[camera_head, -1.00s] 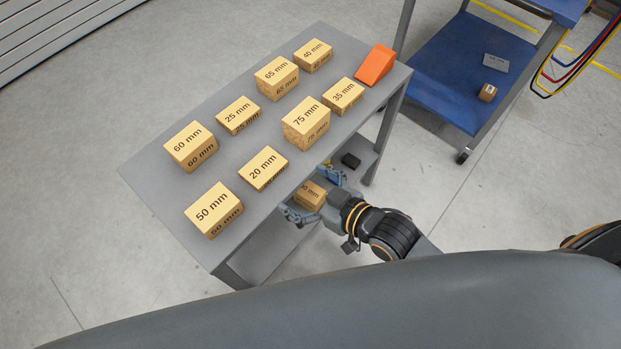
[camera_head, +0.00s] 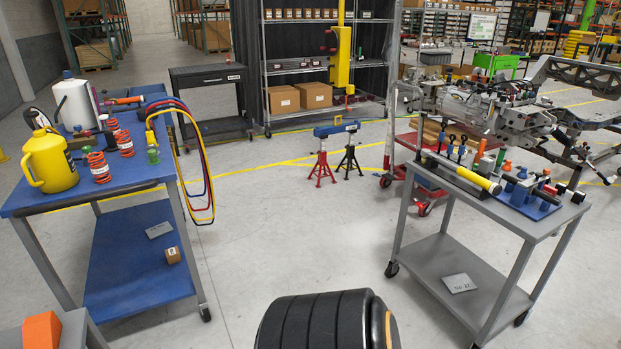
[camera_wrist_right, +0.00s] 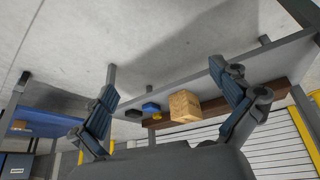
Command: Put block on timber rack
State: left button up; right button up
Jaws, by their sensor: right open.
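In the right wrist view my right gripper (camera_wrist_right: 165,85) is open, with its two fingers spread wide. A tan wooden block (camera_wrist_right: 184,106) shows between and beyond the fingers, apart from them. It rests by a brown strip (camera_wrist_right: 215,103) beside a grey table edge; its label is not readable. My left gripper is not in view. In the head view neither gripper shows, and most of the table with the blocks is out of frame. I cannot tell which thing is the timber rack.
In the wrist view a blue item (camera_wrist_right: 151,108) and a black item (camera_wrist_right: 107,116) lie beside the block. The head view shows an orange wedge (camera_head: 42,330), a blue cart (camera_head: 140,262), a grey cart (camera_head: 470,283) and stands (camera_head: 322,168).

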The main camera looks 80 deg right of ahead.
jog(key=s+f+g, duration=0.1)
jog(key=s+f, duration=0.1)
jog(key=s, duration=0.4)
jog(key=s+f+g, duration=0.1)
jog(key=s+f, duration=0.2)
jog(key=s, duration=0.3)
jog(key=s+d+f+m+g+h, duration=0.1)
jog(key=s+f+g, duration=0.1)
jog(key=s, duration=0.4)
jog(key=shift+f, duration=0.75)
jog(key=shift+d, duration=0.1)
